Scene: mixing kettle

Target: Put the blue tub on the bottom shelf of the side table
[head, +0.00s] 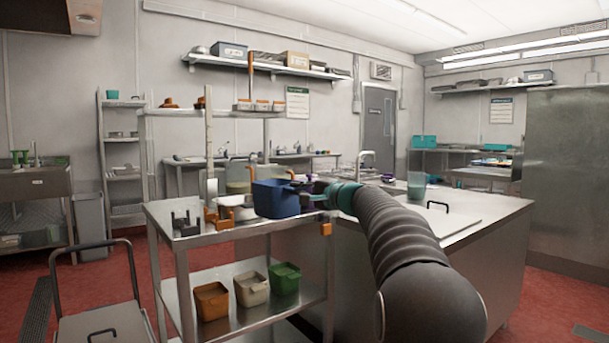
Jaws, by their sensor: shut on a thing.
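The blue tub (276,199) is held over the right part of the side table's top shelf. I cannot tell whether its base touches anything. My gripper (309,196) is shut on the tub's right side, with my arm reaching in from the right. The side table (171,242) is a metal two-shelf stand. Its bottom shelf (262,321) holds a brown tub (211,302), a beige tub (251,290) and a green tub (285,279) in a slanting row. Bare shelf shows in front of them and at the right end.
On the top shelf stand a dark holder (187,223), an orange holder (217,218) and a white bowl (236,207). A counter (462,219) with a teal cup (416,187) stands right of the table. A cart (98,325) stands at front left. Red floor shows between.

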